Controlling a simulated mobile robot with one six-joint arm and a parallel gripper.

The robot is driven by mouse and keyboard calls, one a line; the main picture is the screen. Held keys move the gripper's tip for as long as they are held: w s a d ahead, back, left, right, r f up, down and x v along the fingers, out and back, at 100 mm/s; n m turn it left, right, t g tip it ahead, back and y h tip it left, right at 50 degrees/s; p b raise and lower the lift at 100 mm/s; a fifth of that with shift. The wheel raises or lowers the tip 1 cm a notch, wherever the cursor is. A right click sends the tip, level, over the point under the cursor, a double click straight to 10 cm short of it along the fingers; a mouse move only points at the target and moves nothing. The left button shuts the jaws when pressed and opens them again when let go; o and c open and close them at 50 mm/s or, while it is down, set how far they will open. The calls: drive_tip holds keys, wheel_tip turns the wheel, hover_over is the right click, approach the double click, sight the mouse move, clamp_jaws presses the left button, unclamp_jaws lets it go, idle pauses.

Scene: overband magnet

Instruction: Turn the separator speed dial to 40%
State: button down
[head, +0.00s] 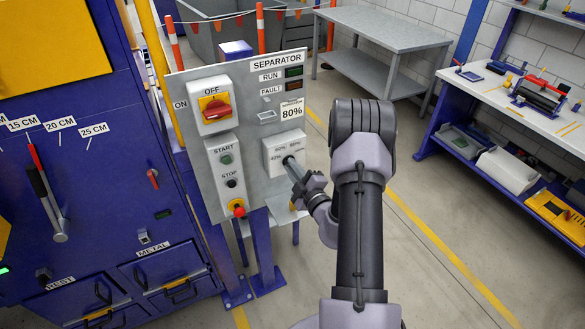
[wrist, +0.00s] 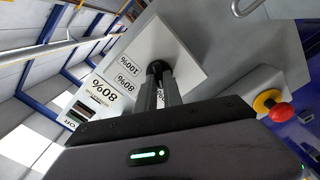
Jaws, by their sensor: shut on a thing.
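The separator panel (head: 258,205) is a grey board with a speed dial box (head: 274,146) at its right side. The dial (head: 288,160) is a dark knob on that box, mostly hidden by my gripper (head: 294,168). My gripper is shut on the dial. In the wrist view my gripper's fingers (wrist: 160,92) reach the dark dial (wrist: 158,68) on the white box (wrist: 185,50). The box labels 80% and 100% show in the wrist view; others are hidden. A display plate (head: 292,109) above the dial reads 80%. The dial's pointer is hidden.
Left of the dial are a red OFF switch (head: 214,108), a start button (head: 226,159), a stop button (head: 231,183) and a red emergency button (head: 238,208). A workbench (head: 480,75) stands at the right. The floor between is clear.

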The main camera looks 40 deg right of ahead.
drive_tip(key=c, duration=1.5)
unclamp_jaws()
drive_tip(key=p+v, duration=0.1)
drive_tip(key=v, duration=1.6)
drive_tip(key=shift+s+f, duration=0.1)
drive_tip(key=shift+s, duration=0.15)
